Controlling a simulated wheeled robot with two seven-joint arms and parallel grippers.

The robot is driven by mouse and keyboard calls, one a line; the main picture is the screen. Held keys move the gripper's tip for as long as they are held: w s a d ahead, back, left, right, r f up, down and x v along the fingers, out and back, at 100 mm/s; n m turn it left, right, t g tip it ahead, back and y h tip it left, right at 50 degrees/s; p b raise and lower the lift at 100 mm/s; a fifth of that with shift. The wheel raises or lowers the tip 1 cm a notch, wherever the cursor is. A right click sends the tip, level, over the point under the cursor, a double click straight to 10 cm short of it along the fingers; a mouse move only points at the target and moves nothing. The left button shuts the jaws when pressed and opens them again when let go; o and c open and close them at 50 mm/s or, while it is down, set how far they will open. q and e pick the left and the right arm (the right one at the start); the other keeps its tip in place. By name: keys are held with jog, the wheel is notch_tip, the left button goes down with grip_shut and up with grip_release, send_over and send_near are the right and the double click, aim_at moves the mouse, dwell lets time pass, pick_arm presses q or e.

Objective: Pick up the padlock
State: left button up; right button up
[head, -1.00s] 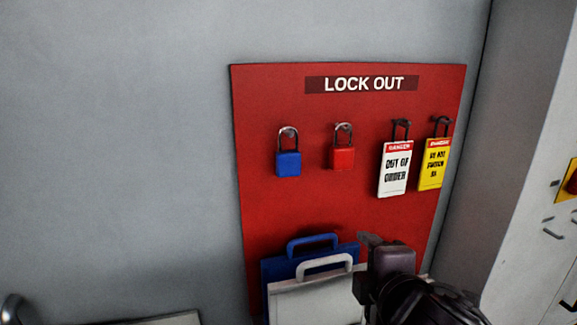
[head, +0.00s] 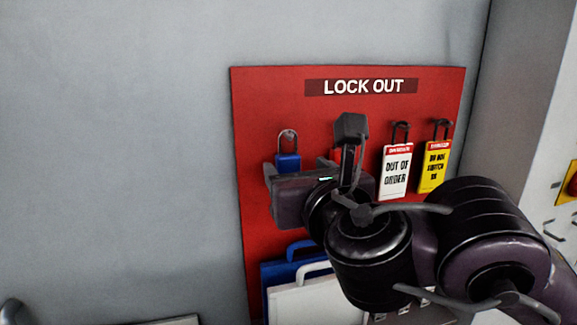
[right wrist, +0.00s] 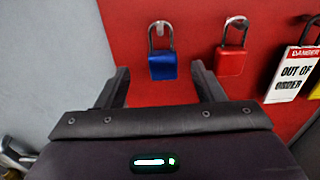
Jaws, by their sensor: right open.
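A blue padlock (head: 288,160) hangs by its shackle from a hook on the red lock-out board (head: 250,110). A red padlock (right wrist: 230,62) hangs to its right; in the head view my right arm hides most of it. My right gripper (head: 296,166) is in front of the board at the padlocks' height. In the right wrist view its two fingers (right wrist: 161,78) are apart and empty, and the blue padlock (right wrist: 162,66) shows between and beyond them. I cannot tell the exact gap to it. My left gripper is not in view.
An out-of-order tag (head: 396,172) and a yellow tag (head: 433,168) hang right of the padlocks. Blue (head: 275,275) and white (head: 300,302) handled cases stand below. A grey wall (head: 120,150) lies left, with free room before it.

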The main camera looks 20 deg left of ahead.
aim_at(292, 159)
jog(key=p+x, duration=0.1)
jog(key=x, duration=0.3)
jog(key=shift+w+f, duration=0.2)
jog(key=shift+w, duration=0.25)
jog(key=shift+w+a+f, duration=0.15)
jog(key=shift+w+a, duration=0.2)
jog(key=shift+w, duration=0.05)
jog(key=shift+s, duration=0.1)
jog(key=c, duration=1.1)
jog(key=shift+d+r, duration=0.15)
jog(key=shift+r, duration=0.1)
